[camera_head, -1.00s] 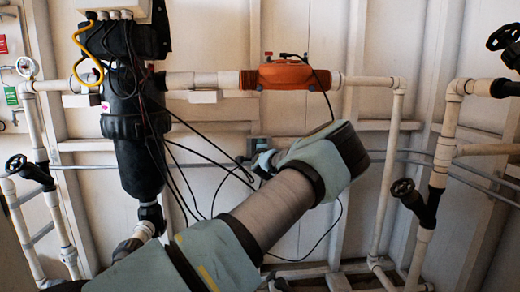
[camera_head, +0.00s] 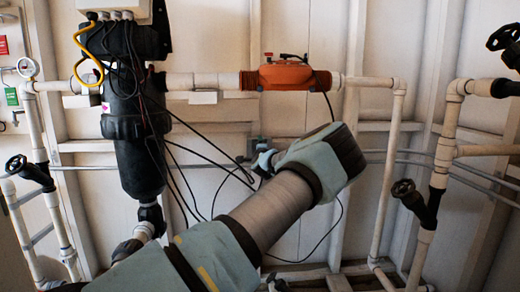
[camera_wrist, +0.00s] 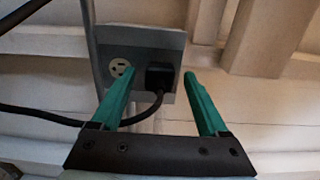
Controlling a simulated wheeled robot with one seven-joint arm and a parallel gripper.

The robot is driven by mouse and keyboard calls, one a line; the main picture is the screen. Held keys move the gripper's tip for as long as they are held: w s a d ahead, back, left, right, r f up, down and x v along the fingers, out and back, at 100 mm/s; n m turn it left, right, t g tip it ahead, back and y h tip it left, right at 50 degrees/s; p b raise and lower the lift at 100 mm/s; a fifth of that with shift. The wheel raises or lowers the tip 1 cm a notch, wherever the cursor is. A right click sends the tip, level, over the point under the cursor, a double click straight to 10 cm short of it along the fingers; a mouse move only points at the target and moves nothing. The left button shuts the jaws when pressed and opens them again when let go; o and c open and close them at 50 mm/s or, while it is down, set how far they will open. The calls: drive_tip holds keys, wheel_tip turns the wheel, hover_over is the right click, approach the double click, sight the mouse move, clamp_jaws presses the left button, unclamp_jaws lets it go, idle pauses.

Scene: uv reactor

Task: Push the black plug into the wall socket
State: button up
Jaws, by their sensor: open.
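The black plug (camera_wrist: 160,77) is in the wrist view, at the right half of the wall socket's grey box (camera_wrist: 112,50); how deep it sits cannot be told. Its black cord curves down and left. A pale round outlet (camera_wrist: 121,68) shows bare on the box's left half. My gripper (camera_wrist: 158,74) is open, its two green fingers apart, one on each side of the plug in the picture; I see no clear contact. In the head view the socket box (camera_head: 254,144) is small, and my gripper (camera_head: 264,161) is just in front of it, partly hidden by my wrist.
A black cable (camera_wrist: 35,116) crosses left of my gripper. Grey conduit (camera_head: 400,163) runs along the wall. Black cables (camera_head: 190,150) hang from the black reactor (camera_head: 137,150) at left. An orange device (camera_head: 287,76) is above, on white piping (camera_head: 215,81). A beam (camera_wrist: 265,40) stands right of the socket.

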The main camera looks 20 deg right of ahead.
drive_tip(key=s+a, duration=0.2)
drive_tip(key=s, duration=0.8)
drive_tip(key=shift+s, duration=0.35)
drive_tip(key=s+a+f+n+g+y, duration=0.1)
drive_tip(key=a+f+n+g+y, duration=0.2)
drive_tip(key=a, duration=0.6)
drive_tip(key=a+f+n+g+y, duration=0.2)
drive_tip(key=a+f+n, duration=0.35)
drive_tip(key=a, duration=0.35)
drive_tip(key=s+a+f+n+g, duration=0.5)
drive_tip(key=s+a, duration=0.3)
drive_tip(key=s, duration=0.2)
drive_tip(key=s+a+r+n+g+h, duration=0.1)
drive_tip(key=s+a+r+n+g, duration=0.15)
drive_tip(key=s, duration=0.95)
drive_tip(key=s+a+r+n+g+h, duration=0.1)
drive_tip(key=s+a+r+n+g, duration=0.2)
drive_tip(key=s, duration=0.8)
wheel_tip(320, 180, up, 22)
drive_tip(key=p, duration=2.1)
drive_tip(key=shift+s+d+p, duration=0.15)
drive_tip(key=shift+d+p, duration=0.25)
